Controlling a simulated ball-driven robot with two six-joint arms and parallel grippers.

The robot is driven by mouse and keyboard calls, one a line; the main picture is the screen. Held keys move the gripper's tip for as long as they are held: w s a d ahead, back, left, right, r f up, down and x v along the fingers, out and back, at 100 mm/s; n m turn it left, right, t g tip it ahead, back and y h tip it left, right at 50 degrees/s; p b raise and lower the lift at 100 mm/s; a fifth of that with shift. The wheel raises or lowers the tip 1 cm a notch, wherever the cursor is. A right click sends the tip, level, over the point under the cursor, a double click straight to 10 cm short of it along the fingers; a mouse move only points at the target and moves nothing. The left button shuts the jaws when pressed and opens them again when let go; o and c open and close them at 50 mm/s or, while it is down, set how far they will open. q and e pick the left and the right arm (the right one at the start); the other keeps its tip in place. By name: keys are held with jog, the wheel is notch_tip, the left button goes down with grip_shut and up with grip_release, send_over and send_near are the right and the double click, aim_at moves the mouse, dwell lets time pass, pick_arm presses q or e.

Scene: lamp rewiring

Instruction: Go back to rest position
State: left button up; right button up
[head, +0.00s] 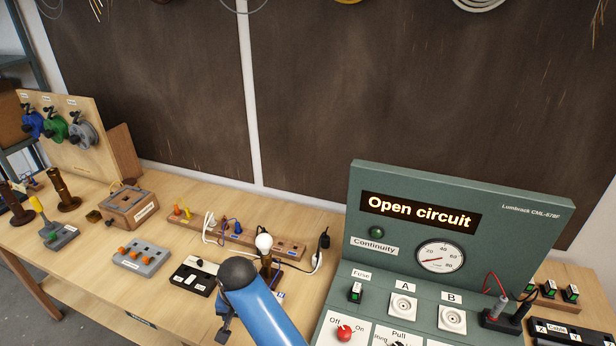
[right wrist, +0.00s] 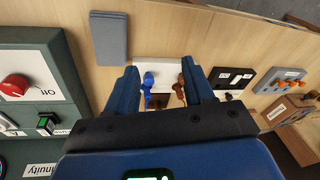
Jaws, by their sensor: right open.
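My right arm comes in from the bottom of the head view, blue with a dark rounded joint. Part of my right gripper (head: 223,328) shows below that joint, over the workbench (head: 85,270). In the right wrist view my right gripper (right wrist: 160,66) has its two dark blue fingers wide apart. Nothing is held between them. Beyond the fingers lies a white block (right wrist: 168,66) with a blue piece (right wrist: 149,80) and a brown piece (right wrist: 181,82). My left gripper is not in view.
A green tester (head: 460,250) reading "Open circuit" stands right of my arm. A white bulb (head: 264,242) stands just behind the arm by a wooden terminal strip (head: 290,248). A black block (head: 192,277) and grey button box (head: 141,258) lie left. Bare wood shows front left.

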jog(key=w+a+r+n+t+y+b, duration=0.1)
jog(key=w+a+r+n+t+y, duration=0.15)
jog(key=w+r+t+y, duration=0.35)
jog(key=s+d+f+n+t+b, duration=0.15)
jog(key=d+t, duration=0.25)
jog(key=d, duration=0.4)
jog(key=s+d+f+t+b, duration=0.15)
jog(key=d+t, duration=0.25)
jog(key=d, duration=0.5)
jog(key=s+d+f+m+t+h+b, duration=0.2)
jog(key=s+d+t+h+b, duration=0.25)
jog(key=s+d, duration=1.25)
jog(key=s+d+f+m+g+h+b, duration=0.1)
jog(key=s+d+f+g+h+b, duration=0.1)
jog(key=s+d+f, duration=0.4)
jog(key=s+b, duration=0.1)
jog(key=s, duration=0.2)
jog(key=shift+s+f+m+h, duration=0.2)
jog(key=shift+s+m+h, duration=0.1)
jog(key=shift+s+h, duration=0.05)
jog(key=shift+d+g, duration=0.1)
jog(key=shift+g, duration=0.15)
